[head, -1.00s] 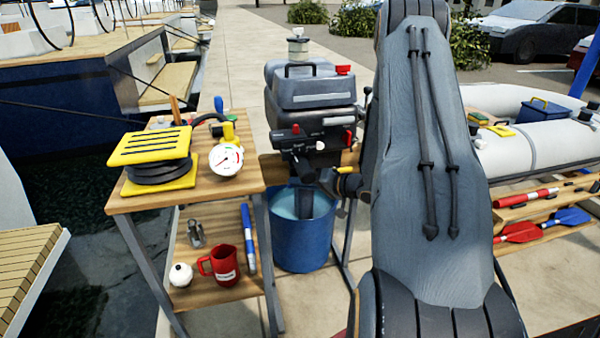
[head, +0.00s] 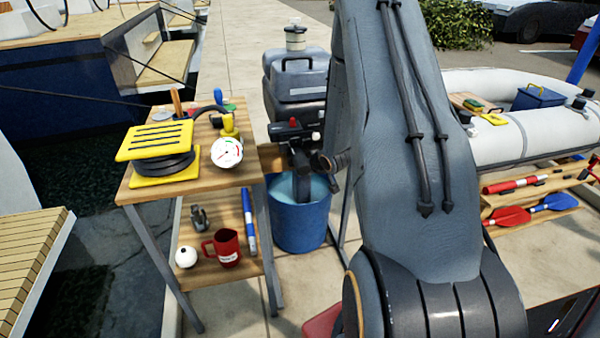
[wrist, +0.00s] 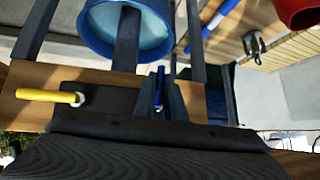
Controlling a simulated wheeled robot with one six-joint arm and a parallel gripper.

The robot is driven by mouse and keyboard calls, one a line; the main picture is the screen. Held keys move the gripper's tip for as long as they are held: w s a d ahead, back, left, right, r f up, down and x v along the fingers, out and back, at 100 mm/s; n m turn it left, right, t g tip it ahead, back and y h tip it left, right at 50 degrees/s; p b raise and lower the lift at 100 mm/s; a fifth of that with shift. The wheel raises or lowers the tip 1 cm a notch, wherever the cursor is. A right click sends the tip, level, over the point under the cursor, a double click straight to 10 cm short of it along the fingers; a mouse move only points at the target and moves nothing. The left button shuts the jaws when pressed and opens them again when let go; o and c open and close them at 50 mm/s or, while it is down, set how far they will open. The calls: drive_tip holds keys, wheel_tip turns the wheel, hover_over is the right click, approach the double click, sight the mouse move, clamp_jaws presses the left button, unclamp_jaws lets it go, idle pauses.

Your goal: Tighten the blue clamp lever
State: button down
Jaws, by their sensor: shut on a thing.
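The blue clamp lever (wrist: 160,84) shows as a slim blue bar near the middle of the wrist view. It points up in the picture, beside the dark clamp bracket (wrist: 105,98). My gripper (wrist: 161,93) has its dark fingers around the lever and is shut on it. A yellow lever (wrist: 50,96) lies sideways at the left of the bracket. In the head view the grey outboard motor (head: 297,85) stands over a blue bucket (head: 299,228). My arm covers the right part of the motor, so the blue lever is hidden there.
A wooden table (head: 140,190) at left holds a yellow-and-black hose pump (head: 155,142) and a white gauge (head: 227,152). Its lower shelf holds a red mug (head: 222,247) and a white ball (head: 186,257). A white inflatable boat (head: 540,125) is at right.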

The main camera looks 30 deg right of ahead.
drive_tip(key=shift+d+n+h, duration=0.1)
drive_tip(key=shift+n+h, duration=0.2)
drive_tip(key=shift+h, duration=0.2)
drive_tip(key=c, duration=1.8)
unclamp_jaws()
drive_tip(key=s, duration=0.4)
drive_tip(key=s+a+b, duration=0.1)
drive_tip(key=s, duration=0.3)
drive_tip(key=s+r, duration=0.1)
drive_tip(key=s, duration=0.3)
drive_tip(key=shift+s+a, duration=0.15)
drive_tip(key=shift+s, duration=0.25)
